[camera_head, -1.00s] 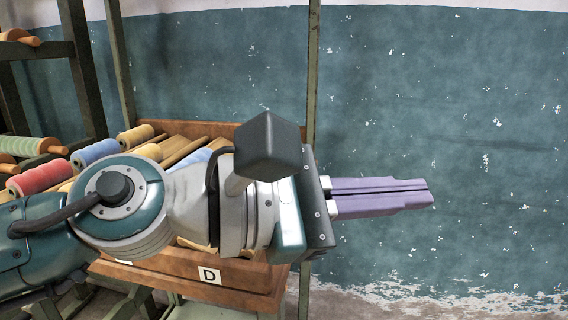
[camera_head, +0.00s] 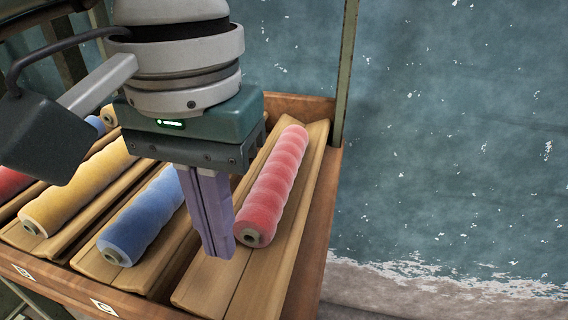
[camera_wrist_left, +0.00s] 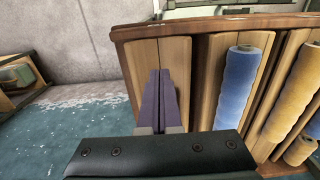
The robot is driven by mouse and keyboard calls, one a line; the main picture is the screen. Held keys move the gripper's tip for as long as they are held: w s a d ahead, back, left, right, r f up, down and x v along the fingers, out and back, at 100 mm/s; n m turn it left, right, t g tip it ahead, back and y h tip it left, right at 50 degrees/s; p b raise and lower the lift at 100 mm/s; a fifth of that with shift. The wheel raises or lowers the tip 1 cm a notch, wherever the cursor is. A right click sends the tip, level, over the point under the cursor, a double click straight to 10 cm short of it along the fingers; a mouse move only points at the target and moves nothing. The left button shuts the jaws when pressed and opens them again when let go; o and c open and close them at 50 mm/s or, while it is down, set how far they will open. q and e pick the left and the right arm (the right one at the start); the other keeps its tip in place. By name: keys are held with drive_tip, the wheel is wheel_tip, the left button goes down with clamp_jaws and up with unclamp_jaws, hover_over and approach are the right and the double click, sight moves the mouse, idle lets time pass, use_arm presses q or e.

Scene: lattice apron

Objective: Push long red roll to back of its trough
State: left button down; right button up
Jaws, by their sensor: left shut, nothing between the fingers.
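The long red roll (camera_head: 273,188) lies lengthwise in the rightmost wooden trough (camera_head: 241,283), with bare trough in front of its near end. It is not visible in the left wrist view. My left gripper (camera_head: 222,250) is shut and empty, with its purple fingers pointing down at the trough, just left of the roll's near end. I cannot tell whether the fingers touch the roll or the wood. In the left wrist view the shut fingers (camera_wrist_left: 160,85) lie over the bare near part of that trough (camera_wrist_left: 177,58). My right gripper is not in view.
A long blue roll (camera_head: 142,217) lies in the trough to the left, and a yellow roll (camera_head: 78,185) lies beyond it. The wooden tray edge (camera_head: 318,245) borders the trough on the right.

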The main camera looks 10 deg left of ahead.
sight(255, 225)
use_arm(q)
wheel_tip(255, 225, down, 6)
drive_tip(key=shift+s+r, duration=0.1)
drive_tip(key=shift+w+d+p, duration=0.1)
drive_tip(key=shift+w+p, duration=0.25)
drive_tip(key=shift+w, duration=1.8)
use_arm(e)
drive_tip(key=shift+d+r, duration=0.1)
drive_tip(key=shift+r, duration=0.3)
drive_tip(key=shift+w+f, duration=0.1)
